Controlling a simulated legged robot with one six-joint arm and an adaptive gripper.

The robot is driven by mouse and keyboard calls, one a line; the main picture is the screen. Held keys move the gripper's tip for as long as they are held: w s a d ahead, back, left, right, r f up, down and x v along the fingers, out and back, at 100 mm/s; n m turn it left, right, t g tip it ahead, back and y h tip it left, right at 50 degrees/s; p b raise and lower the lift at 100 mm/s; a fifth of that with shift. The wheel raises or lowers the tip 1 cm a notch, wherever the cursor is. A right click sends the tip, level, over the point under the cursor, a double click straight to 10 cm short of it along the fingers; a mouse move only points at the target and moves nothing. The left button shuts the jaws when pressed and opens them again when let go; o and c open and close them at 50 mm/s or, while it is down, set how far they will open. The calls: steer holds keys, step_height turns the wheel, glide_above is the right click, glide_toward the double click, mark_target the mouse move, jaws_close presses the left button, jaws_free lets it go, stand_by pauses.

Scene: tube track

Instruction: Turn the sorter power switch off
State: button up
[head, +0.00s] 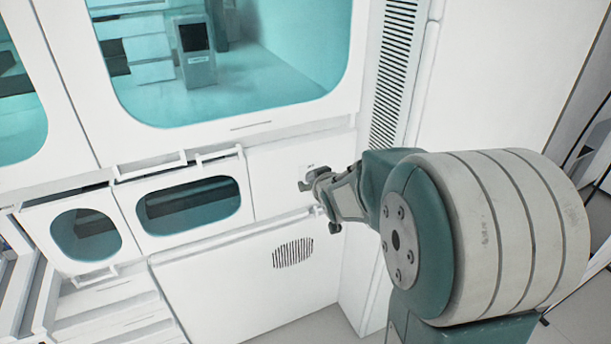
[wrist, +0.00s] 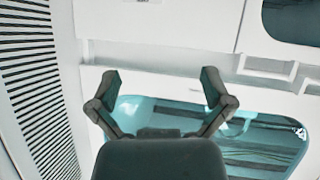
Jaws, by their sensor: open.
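The sorter is a white cabinet (head: 268,186) with tinted windows. A small light plate with dark marking (head: 309,168) is on its front panel, just above my gripper in the head view. A marked label (wrist: 143,2) is cut off at the top edge of the wrist view. I cannot make out the power switch itself; my gripper may hide it in the head view. My gripper (head: 320,207) is in front of the panel near the marked plate. In the wrist view my gripper (wrist: 160,80) has its fingers spread wide, with nothing between them.
A large teal window (head: 235,60) is above, and two smaller windowed bins (head: 190,206) are left of the gripper. A tall slatted vent (head: 393,75) is to the right of the large window. A small grille (head: 293,253) is below.

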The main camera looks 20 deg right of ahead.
steer(key=w+d+f+t, duration=0.2)
steer(key=w+d+f, duration=0.2)
steer(key=w+f, duration=0.2)
steer(key=t+y, duration=0.3)
glide_toward(313, 177)
steer(key=shift+n, duration=0.3)
steer(key=w, duration=0.6)
steer(key=w+f, duration=0.1)
steer(key=w, duration=0.3)
steer(key=shift+a, duration=0.15)
steer(key=c, duration=1)
